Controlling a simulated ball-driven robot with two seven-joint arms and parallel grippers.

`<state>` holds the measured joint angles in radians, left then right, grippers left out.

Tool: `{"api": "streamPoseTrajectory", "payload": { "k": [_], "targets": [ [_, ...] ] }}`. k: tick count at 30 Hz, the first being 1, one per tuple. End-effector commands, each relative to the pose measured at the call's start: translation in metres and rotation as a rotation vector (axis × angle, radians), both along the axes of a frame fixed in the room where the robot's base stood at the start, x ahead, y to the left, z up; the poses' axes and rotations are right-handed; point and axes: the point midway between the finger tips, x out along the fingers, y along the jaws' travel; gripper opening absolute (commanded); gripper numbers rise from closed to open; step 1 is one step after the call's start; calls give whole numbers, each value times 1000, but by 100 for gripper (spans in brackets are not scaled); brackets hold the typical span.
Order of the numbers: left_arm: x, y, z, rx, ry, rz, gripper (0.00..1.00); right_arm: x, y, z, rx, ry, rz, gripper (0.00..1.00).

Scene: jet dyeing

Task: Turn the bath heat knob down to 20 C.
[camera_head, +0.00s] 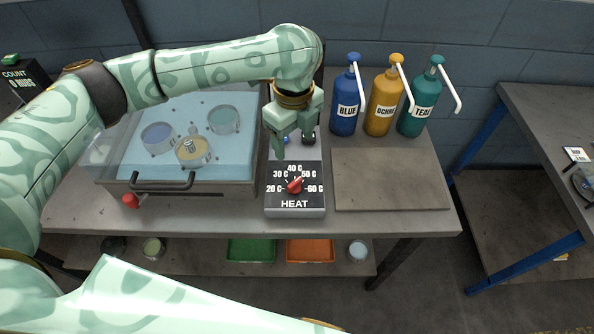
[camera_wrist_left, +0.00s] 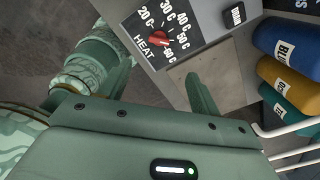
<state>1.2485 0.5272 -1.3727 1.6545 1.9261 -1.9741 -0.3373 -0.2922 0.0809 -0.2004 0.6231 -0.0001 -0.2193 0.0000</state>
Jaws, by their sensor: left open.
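The red bath heat knob (camera_head: 295,185) sits on the dark HEAT panel (camera_head: 295,212), with marks from 20 C at the left to 60 C at the right. Its pointer seems to lean to the upper right, near 50 C, but it is small. The knob also shows in the left wrist view (camera_wrist_left: 160,40). My left gripper (camera_head: 293,150) is open and empty, pointing down above the back edge of the panel, apart from the knob. My right gripper is not in view.
A clear-lidded bath (camera_head: 115,165) with a dark handle and several round pots stands left of the panel. A bare grey board (camera_head: 390,185) lies to the right. Blue (camera_head: 345,115), ochre (camera_head: 382,115) and teal (camera_head: 418,118) pump bottles stand behind it.

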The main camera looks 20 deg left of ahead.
Motion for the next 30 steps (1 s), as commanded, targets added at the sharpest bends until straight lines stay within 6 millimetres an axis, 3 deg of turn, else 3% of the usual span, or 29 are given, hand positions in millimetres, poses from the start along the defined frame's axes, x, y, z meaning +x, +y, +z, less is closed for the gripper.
{"api": "streamPoseTrajectory", "payload": {
  "k": [6,15,21,30],
  "targets": [
    [-1,0,-60,-1,5,0,64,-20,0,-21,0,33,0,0],
    [-1,0,-125,-1,3,-1,64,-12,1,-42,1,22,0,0],
    [-1,0,-142,0,-1,0,64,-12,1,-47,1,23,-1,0],
    [-1,0,-144,0,-2,-1,64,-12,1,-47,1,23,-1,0]
  ]
}}
